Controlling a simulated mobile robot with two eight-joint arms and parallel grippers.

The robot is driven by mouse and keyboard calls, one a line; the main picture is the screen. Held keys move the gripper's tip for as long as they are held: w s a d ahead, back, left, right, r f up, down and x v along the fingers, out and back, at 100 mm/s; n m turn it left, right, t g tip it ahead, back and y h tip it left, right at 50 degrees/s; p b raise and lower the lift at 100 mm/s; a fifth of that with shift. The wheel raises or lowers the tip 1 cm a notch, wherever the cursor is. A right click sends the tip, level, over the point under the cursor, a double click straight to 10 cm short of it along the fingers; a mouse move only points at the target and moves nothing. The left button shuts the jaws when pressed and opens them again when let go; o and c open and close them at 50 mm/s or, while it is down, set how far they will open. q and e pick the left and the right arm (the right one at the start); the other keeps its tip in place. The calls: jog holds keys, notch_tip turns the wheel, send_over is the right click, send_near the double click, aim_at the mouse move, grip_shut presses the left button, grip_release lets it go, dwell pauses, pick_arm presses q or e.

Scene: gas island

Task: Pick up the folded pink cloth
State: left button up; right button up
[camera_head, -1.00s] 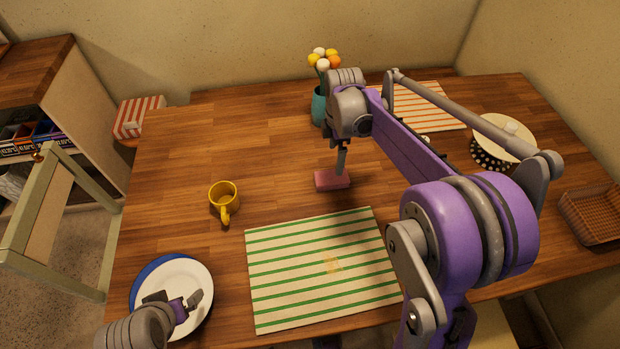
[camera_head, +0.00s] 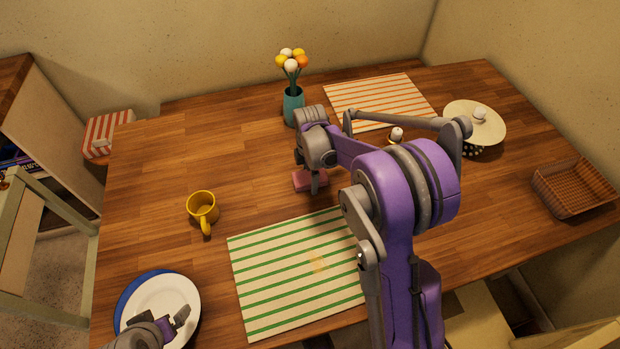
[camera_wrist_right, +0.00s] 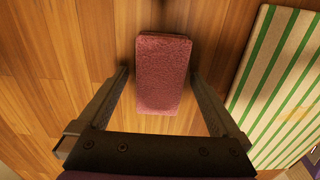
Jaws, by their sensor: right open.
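The folded pink cloth (camera_head: 304,181) lies flat on the wooden table as a small thick block, partly behind my right gripper in the head view. In the right wrist view the cloth (camera_wrist_right: 163,75) lies lengthwise between the two fingers, with a gap on each side. My right gripper (camera_head: 315,186) is open and points down at the cloth; in the wrist view its fingertips (camera_wrist_right: 158,74) flank the cloth without visible contact. My left gripper (camera_head: 165,322) is above the white plate at the lower left; its jaw opening is unclear.
A green-striped placemat (camera_head: 290,275) lies in front of the cloth. A yellow mug (camera_head: 202,208) stands to the left, a teal vase of flowers (camera_head: 293,106) behind.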

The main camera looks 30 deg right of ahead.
aim_at(310, 176)
jog(key=c, duration=1.4)
notch_tip(310, 176, up, 10)
jog(key=shift+r, duration=0.1)
jog(key=o, duration=0.8)
jog(key=shift+c, duration=0.2)
jog(key=c, duration=0.6)
